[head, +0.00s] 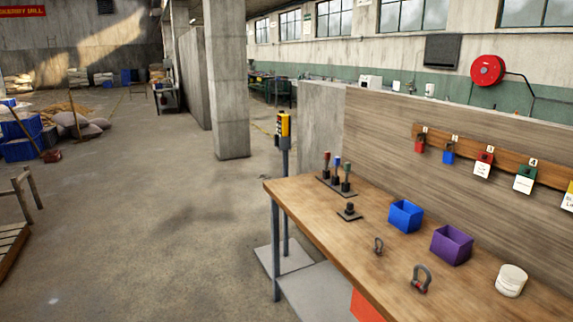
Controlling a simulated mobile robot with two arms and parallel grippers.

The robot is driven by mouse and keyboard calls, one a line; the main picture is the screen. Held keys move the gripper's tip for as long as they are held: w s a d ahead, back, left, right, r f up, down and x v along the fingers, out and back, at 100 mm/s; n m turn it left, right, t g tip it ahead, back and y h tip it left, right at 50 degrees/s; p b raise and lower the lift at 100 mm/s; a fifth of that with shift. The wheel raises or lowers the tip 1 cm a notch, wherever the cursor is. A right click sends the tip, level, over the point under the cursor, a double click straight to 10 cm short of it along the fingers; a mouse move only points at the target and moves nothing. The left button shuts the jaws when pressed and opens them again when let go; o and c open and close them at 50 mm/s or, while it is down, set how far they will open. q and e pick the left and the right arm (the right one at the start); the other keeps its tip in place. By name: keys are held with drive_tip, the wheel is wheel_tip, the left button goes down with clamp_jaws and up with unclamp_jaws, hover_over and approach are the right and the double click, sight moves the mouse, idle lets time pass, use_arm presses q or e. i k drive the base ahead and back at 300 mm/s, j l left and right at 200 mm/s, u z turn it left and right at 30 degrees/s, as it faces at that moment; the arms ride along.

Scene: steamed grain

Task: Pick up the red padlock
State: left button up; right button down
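A small red padlock (420,146) hangs at the left end of a wooden rail (498,160) on the panel behind the workbench, in the head view. A blue padlock (448,157) hangs to its right. Farther right, a red item (484,157) that looks like another padlock hangs with a white tag, then a green one (525,173) with a white tag. A yellow item (569,195) is cut off by the right edge. Neither of my grippers is in view.
The wooden workbench (330,215) carries a blue bin (406,218), a purple bin (452,247), a white tub (511,281), two shackles (422,283) and a stand with coloured handles (337,189). A post with a yellow box (284,126) stands at its left end. The floor to the left is open.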

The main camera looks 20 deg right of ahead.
sight(420, 147)
drive_tip(key=i+z, duration=0.3)
drive_tip(key=i, duration=0.15)
drive_tip(key=i+j+z, duration=0.3)
drive_tip(key=i, duration=0.15)
drive_tip(key=i+j+z, duration=0.3)
drive_tip(key=i+l, duration=0.1)
